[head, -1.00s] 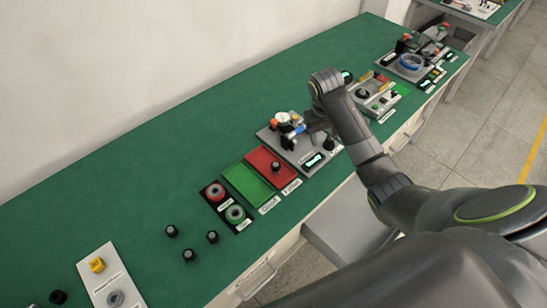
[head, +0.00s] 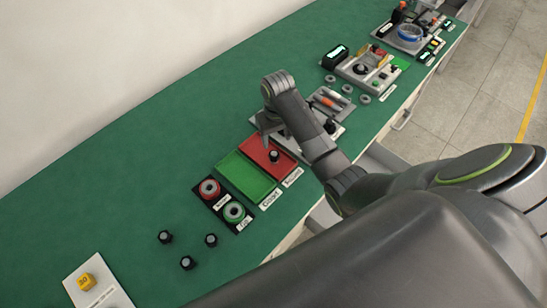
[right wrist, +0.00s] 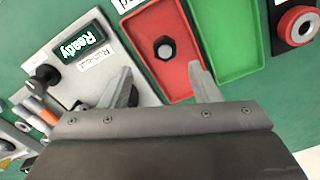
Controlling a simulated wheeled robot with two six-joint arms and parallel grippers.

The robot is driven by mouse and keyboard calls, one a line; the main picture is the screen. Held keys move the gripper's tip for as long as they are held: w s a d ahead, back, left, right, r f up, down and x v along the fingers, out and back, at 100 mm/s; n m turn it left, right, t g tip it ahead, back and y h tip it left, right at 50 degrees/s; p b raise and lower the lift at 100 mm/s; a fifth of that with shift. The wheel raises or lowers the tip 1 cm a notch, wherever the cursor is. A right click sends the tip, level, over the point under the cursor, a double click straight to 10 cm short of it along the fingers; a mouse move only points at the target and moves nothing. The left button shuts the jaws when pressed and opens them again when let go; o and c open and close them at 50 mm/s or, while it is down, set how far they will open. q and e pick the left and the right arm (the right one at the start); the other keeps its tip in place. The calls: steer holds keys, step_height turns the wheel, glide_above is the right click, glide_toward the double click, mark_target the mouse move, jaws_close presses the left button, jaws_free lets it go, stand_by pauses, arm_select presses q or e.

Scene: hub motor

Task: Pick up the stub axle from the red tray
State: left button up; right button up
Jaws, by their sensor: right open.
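The stub axle (head: 274,156), a small black knob-like piece, stands in the red tray (head: 258,144). My left gripper is out of view.
A green tray (head: 247,177) adjoins the red one. A grey run-out fixture (right wrist: 80,75) with a "Ready" display stands on the other side. The back of the green bench is clear.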

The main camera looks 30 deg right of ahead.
mark_target(274, 153)
steer(key=shift+s+f, duration=0.2)
steer(key=shift+f, duration=1.35)
steer(key=shift+w+f, duration=0.1)
steer(key=shift+f, duration=0.25)
steer(key=shift+a+f+p, duration=0.15)
steer(key=shift+f+p, duration=0.2)
steer(key=shift+p, duration=0.05)
steer(key=f, duration=0.3)
steer(key=shift+w+a, duration=0.15)
steer(key=shift+a, duration=0.05)
steer(key=shift+f+p, duration=0.3)
steer(key=shift+f, duration=0.35)
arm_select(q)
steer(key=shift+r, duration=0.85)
arm_select(e)
steer(key=shift+w+r, duration=0.1)
jaws_close()
